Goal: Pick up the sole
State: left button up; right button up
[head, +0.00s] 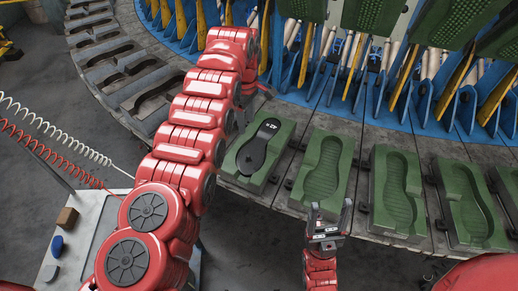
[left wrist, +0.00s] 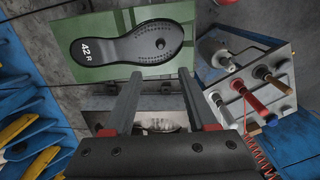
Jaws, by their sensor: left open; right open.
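The black sole (head: 260,146), marked 42 R, lies in an open green mould (head: 283,142) on the rotary table. The left wrist view shows the sole (left wrist: 125,45) flat in its green mould (left wrist: 70,18), just beyond my left fingertips. My left gripper (left wrist: 161,74) is open with nothing between its fingers. In the head view my left forearm hides most of that gripper, above the mould's far end. My right gripper (head: 330,212) is open and empty, its fingers pointing up, in front of the neighbouring empty mould (head: 322,170).
More empty green moulds (head: 398,195) line the table edge to the right. Raised green lids (head: 375,15) and blue brackets stand behind. Dark sole-shaped plates (head: 108,50) lie at the far left. A pale stand (head: 92,225) with small items and coiled hoses (head: 62,130) are at left.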

pick_arm(q)
jog(key=b, duration=0.9)
send_over(248, 156)
jog(key=f, duration=1.1)
jog(key=shift+w+d, duration=0.1)
jog(key=shift+w, duration=0.1)
jog(key=shift+s+f+p, duration=0.1)
jog(key=shift+f+p, duration=0.4)
jog(key=shift+p, duration=0.05)
notch_tip(248, 156, down, 3)
jog(key=shift+f+p, duration=0.15)
jog(key=shift+p, duration=0.8)
jog(key=shift+f, duration=0.2)
grip_shut()
